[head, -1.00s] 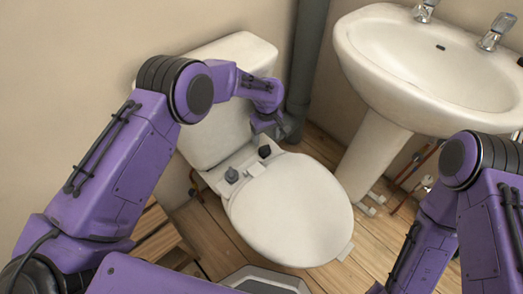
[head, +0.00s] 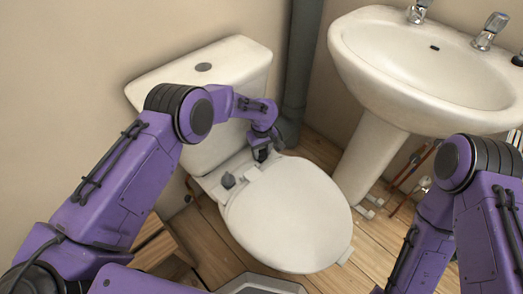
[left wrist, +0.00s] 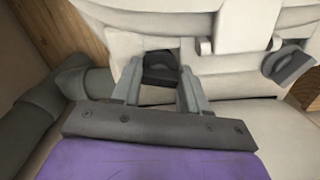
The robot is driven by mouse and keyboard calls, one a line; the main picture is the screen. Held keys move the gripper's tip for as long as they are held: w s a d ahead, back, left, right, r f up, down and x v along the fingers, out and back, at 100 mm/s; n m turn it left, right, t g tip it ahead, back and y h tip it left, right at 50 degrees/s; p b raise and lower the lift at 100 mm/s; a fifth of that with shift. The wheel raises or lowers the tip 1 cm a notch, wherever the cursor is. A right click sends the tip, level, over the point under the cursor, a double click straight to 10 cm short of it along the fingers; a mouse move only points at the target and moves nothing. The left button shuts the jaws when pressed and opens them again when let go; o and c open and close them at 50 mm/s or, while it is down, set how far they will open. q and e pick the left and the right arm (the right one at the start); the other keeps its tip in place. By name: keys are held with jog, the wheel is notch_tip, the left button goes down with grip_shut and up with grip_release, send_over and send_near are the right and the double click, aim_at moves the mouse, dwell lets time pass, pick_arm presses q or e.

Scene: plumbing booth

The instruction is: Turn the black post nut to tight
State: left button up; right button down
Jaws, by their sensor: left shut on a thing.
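The black post nut (left wrist: 161,67) sits between the two fingers of my left gripper (left wrist: 160,82) in the left wrist view. The gripper is shut on it. In the head view my left gripper (head: 262,150) reaches down onto the nut at the back right of the toilet seat, and mostly hides it. A second, grey post nut (head: 228,180) stands free at the back left of the seat. It also shows at the right of the left wrist view (left wrist: 287,64). My right arm is at the right of the head view, its gripper out of sight.
The closed toilet lid (head: 287,215) lies in front of the nuts, and the cistern (head: 203,95) stands behind. A grey waste pipe (head: 301,75) rises right of the cistern. The basin (head: 430,65) stands on its pedestal at the right. A wooden step (head: 160,250) is at lower left.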

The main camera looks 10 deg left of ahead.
aim_at(261, 152)
pick_arm(q)
jog(key=shift+m, duration=0.3)
jog(key=m, duration=0.4)
jog(key=shift+a, duration=0.1)
jog(key=shift+a+m, duration=0.1)
jog(key=shift+m, duration=2.3)
jog(key=o, duration=1.1)
notch_tip(261, 152, up, 10)
jog(key=shift+r+p, duration=0.25)
jog(key=shift+p, duration=0.75)
